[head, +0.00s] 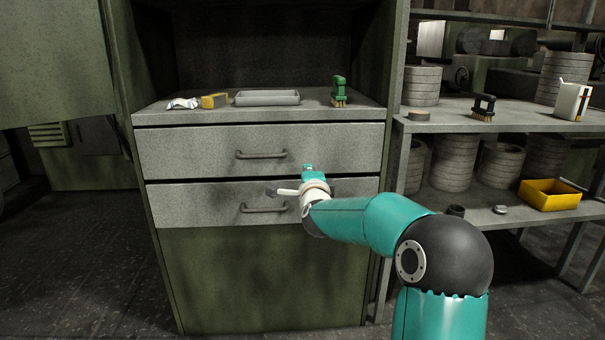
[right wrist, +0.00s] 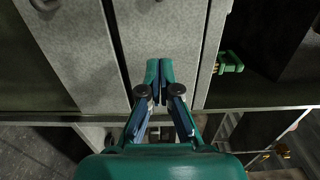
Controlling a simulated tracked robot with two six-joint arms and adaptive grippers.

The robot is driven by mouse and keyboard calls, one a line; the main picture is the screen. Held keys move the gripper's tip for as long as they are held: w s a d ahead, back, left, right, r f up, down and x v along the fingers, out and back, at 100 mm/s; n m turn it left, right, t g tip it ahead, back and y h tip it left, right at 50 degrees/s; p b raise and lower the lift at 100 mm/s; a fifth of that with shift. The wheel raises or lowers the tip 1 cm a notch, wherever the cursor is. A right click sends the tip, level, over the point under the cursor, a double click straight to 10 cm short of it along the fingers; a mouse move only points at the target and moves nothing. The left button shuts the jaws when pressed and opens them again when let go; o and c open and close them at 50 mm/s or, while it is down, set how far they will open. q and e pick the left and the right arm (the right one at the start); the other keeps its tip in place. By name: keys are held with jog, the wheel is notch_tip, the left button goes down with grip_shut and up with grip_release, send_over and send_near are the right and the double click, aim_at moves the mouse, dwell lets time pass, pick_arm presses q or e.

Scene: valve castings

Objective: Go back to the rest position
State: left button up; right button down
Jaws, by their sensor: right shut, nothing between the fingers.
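My right gripper (head: 278,191) is in front of the drawer cabinet, beside the lower drawer (head: 190,205) and just above its handle (head: 264,208). I cannot tell in the head view how far it is from the drawer front. In the right wrist view my right gripper (right wrist: 158,72) is shut, its fingertips together with nothing between them. Grey drawer fronts (right wrist: 180,35) lie beyond the fingers. My left gripper is not in view.
A grey tray (head: 266,98), a yellow-brown block (head: 215,101) and a green brush (head: 339,90) stand on the cabinet top. A shelf (head: 440,125) with stacked rings, a dark brush and a yellow bin (head: 549,194) stands to the right.

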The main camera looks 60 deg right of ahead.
jog(key=w+a+f+n+y, duration=0.35)
jog(key=w+a+f, duration=0.35)
jog(key=a+f, duration=0.4)
jog(key=w+a+f+n+y, duration=0.2)
jog(key=w+a+f+y, duration=0.45)
jog(key=f, duration=0.65)
jog(key=s+a+f+n+g+y, duration=0.2)
jog(key=s+a+f+n, duration=0.15)
jog(key=a+f, duration=0.55)
jog(key=s+a+f+n+g+y, duration=0.1)
jog(key=s+a+f+n+y, duration=0.2)
jog(key=a+f, duration=0.55)
jog(key=s+a+f+n+g+y, duration=0.15)
jog(key=s+a+f+n, duration=0.35)
jog(key=a, duration=0.7)
jog(key=s+a+f+n+g+y, duration=0.1)
jog(key=s+a+f+n+g, duration=0.3)
jog(key=s, duration=0.5)
jog(key=s+a+f+n+g+y, duration=0.1)
jog(key=s+a+f+n+g, duration=0.1)
jog(key=s+a+n, duration=0.55)
notch_tip(320, 180, up, 34)
jog(key=d+m+p, duration=0.2)
jog(key=d+p, duration=0.1)
jog(key=p, duration=3.1)
jog(key=shift+s+r, duration=0.2)
jog(key=shift+s, duration=0.15)
